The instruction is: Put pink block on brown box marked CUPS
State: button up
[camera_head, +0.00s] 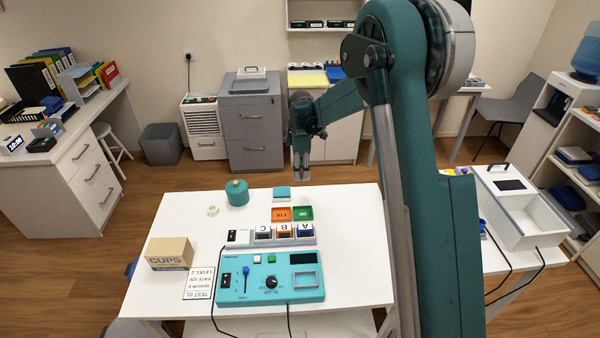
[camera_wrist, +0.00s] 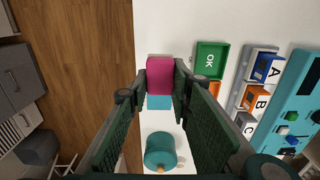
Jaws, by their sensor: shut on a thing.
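My gripper (camera_head: 302,176) is above the back edge of the white table in the head view, fingers pointing down. In the wrist view my gripper (camera_wrist: 160,88) is shut on a pink block (camera_wrist: 160,70), held between the fingertips. The block cannot be made out in the head view. The brown box marked CUPS (camera_head: 170,250) stands at the left side of the table, its lettering on the front face. It is well to the left of and nearer than my gripper, and is not in the wrist view.
A teal pad (camera_head: 282,193) lies below my gripper. A teal canister (camera_head: 237,193) and a white ring (camera_head: 212,211) stand between gripper and box. Orange and green trays (camera_head: 302,213), lettered blocks (camera_head: 283,232) and a teal control panel (camera_head: 270,282) fill the table's middle.

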dwell(0.3)
jog(key=s+a+r+p, duration=0.15)
jog(key=s+a, duration=0.25)
jog(key=a, duration=0.5)
jog(key=s+a+r+p, duration=0.15)
jog(key=s+a, duration=0.25)
jog(key=a, duration=0.5)
jog(key=s+a+r+p, duration=0.15)
jog(key=s+a, duration=0.25)
jog(key=a, duration=0.5)
jog(key=s+a+r+p, duration=0.1)
jog(key=s+a+r, duration=0.1)
jog(key=s+a, duration=0.7)
jog(key=s+a+r+p, duration=0.2)
jog(key=s+a+r, duration=0.1)
jog(key=s+a, duration=0.6)
jog(key=a, duration=0.2)
jog(key=shift+a, duration=0.3)
send_over(163, 246)
jog(key=shift+f, duration=3.15)
jog(key=shift+f, duration=0.1)
jog(key=shift+f, duration=1.8)
